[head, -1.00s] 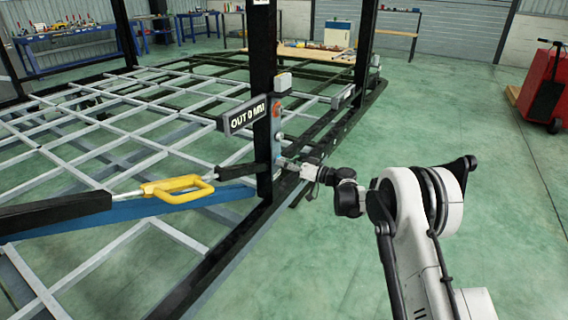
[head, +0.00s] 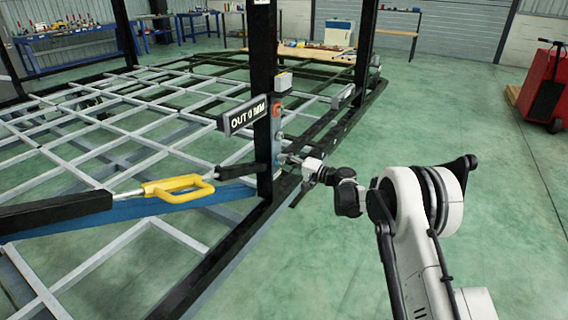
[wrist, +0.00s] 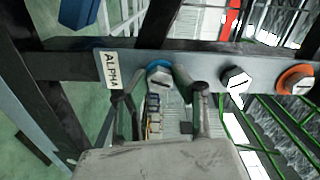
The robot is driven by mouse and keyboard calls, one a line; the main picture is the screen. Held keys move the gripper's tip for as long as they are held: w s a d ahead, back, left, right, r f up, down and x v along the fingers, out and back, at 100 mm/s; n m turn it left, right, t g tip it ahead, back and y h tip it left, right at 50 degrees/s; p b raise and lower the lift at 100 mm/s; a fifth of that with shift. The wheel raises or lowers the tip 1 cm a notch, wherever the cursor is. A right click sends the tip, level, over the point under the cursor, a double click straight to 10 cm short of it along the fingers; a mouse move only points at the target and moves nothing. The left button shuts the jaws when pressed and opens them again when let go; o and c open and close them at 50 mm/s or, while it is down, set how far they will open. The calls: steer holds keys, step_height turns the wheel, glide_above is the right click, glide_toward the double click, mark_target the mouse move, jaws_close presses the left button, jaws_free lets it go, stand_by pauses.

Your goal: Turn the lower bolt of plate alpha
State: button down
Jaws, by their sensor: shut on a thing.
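Plate alpha is a grey strip (wrist: 205,68) with an ALPHA label (wrist: 112,70), fixed to a dark upright post (head: 263,60). It carries a blue-ringed bolt (wrist: 159,74) nearest the label, a middle bolt (wrist: 236,79) and an orange-ringed bolt (wrist: 295,79). In the head view the orange-red ring (head: 277,111) is at the top, so the blue-ringed bolt is the lower one. My gripper (head: 284,159) is at the plate's lower end. In the wrist view my gripper (wrist: 160,85) has its fingers on both sides of the lower bolt, shut on it; the exact contact is partly hidden.
A sign starting with OUT (head: 244,116) juts left from the post. A yellow-handled turnbuckle (head: 178,189) lies left of the post, above the chassis grid (head: 110,135). A red cart (head: 545,90) stands far right. The floor between is clear.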

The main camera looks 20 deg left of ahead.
steer(key=m, duration=2.6)
steer(key=shift+w+d, duration=0.15)
steer(key=shift+d, duration=0.05)
stand_by(0.4)
steer(key=c, duration=1.5)
jaws_free()
steer(key=shift+o, duration=0.3)
